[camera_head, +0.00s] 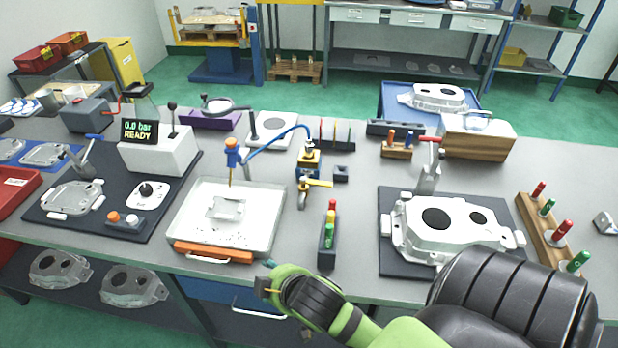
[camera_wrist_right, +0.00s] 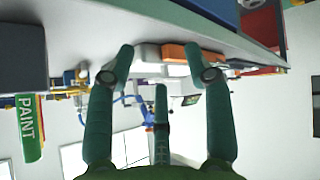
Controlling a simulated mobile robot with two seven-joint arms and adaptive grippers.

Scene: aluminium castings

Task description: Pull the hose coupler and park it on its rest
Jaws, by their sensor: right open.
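A blue hose (camera_head: 268,138) arcs from a blue-topped nozzle (camera_head: 232,153) above the pale tray to a yellow and blue fitting stand (camera_head: 308,160) on the bench. The coupler seems to be at the hose's right end, on top of this stand; its details are too small to tell. A small dark block (camera_head: 341,173) right of the stand may be the rest; I cannot be sure. My right gripper (camera_head: 266,278) is low at the bench's front edge, apart from the stand. Its green fingers are spread and empty in the right wrist view (camera_wrist_right: 160,65). My left gripper is out of view.
The pale tray (camera_head: 278,212) with an orange front handle (camera_head: 212,252) lies left of the stand. A casting (camera_head: 470,238) on a dark mat lies to the right.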

